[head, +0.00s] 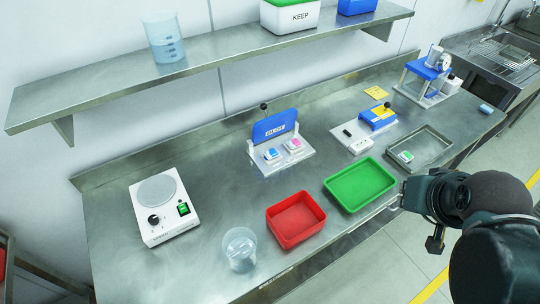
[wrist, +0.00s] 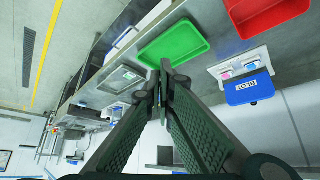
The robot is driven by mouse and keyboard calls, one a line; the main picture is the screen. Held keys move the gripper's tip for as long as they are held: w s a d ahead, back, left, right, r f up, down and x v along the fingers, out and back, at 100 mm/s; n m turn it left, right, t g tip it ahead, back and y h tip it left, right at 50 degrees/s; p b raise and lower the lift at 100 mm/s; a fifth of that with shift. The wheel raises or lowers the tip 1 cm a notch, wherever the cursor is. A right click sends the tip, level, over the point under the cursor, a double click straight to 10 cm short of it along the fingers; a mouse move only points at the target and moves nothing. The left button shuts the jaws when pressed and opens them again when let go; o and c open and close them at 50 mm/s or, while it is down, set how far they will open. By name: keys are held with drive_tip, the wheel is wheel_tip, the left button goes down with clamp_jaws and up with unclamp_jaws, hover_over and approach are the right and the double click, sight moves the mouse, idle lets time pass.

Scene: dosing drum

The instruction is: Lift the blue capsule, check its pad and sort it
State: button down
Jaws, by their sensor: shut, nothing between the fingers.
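The blue capsule (head: 272,154) sits in the left place of a white two-place stand, beside a pink capsule (head: 293,145). A blue lettered panel (head: 275,127) with a black-knobbed lever is raised behind them. The blue capsule also shows small in the wrist view (wrist: 226,75). Its pad cannot be made out. My gripper (wrist: 163,72) is shut and empty, with its fingertips together, well away from the stand. In the head view my dark arm is at the right, in front of the bench. The red bin (head: 296,224) and green bin (head: 340,190) stand at the front edge.
A steel tray (head: 432,143) at the right holds a green-and-white piece (head: 405,157). A blue-topped device (head: 377,118) stands behind the green bin. A hotplate (head: 159,207) and clear beaker (head: 239,249) are at the left. A shelf (head: 210,62) overhangs the back.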

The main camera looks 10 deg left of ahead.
drive_tip(key=c, duration=3.2)
unclamp_jaws()
drive_tip(key=o, duration=1.5)
